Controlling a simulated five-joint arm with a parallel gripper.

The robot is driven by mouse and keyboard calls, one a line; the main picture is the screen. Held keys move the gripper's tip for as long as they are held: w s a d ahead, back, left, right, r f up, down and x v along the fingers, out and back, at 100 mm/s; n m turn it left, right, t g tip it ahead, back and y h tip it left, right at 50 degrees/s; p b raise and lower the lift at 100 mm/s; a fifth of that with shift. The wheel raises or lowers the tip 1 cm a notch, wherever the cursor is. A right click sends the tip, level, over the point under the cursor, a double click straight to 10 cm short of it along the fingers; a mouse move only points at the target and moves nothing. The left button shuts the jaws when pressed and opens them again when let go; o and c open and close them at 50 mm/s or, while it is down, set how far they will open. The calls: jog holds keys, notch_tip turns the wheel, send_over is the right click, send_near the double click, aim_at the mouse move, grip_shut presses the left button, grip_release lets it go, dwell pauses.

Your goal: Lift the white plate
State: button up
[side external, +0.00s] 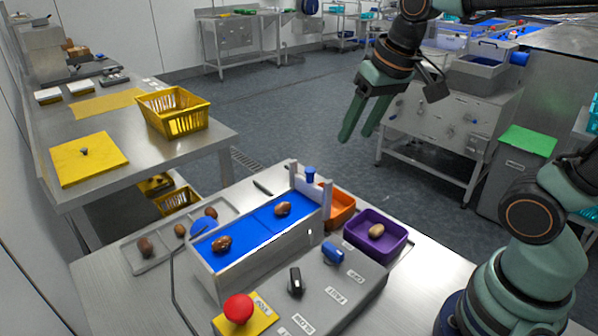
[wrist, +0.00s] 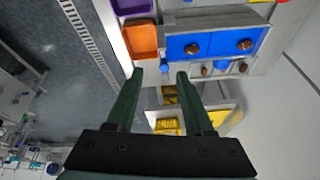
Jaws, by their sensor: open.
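I cannot make out a clear white plate in either view. My gripper (side external: 358,132) is open and empty, held in the air above and behind the steel bench, with its two green fingers pointing down. In the wrist view my gripper (wrist: 160,75) shows its fingers apart, with nothing between them. A pale grey tray (side external: 128,257) with several dates lies on the bench left of the blue conveyor belt (side external: 255,229). Two brown dates sit on the belt, one near each end.
An orange bin (side external: 341,203) and a purple bin (side external: 399,250) holding a date stand right of the conveyor. A control box (side external: 325,295) with knobs and a red button (side external: 238,308) is in front. A yellow basket (side external: 175,125) stands on the left table.

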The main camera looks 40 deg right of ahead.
jog(key=w+m+g, duration=0.2)
jog(key=w+m, duration=0.1)
jog(key=w, duration=0.3)
jog(key=m+g, duration=0.2)
jog(key=m, duration=0.2)
send_over(310, 169)
notch_tip(310, 169, down, 2)
notch_tip(310, 169, down, 12)
jog(key=shift+r, duration=0.2)
grip_shut()
dwell(1.1)
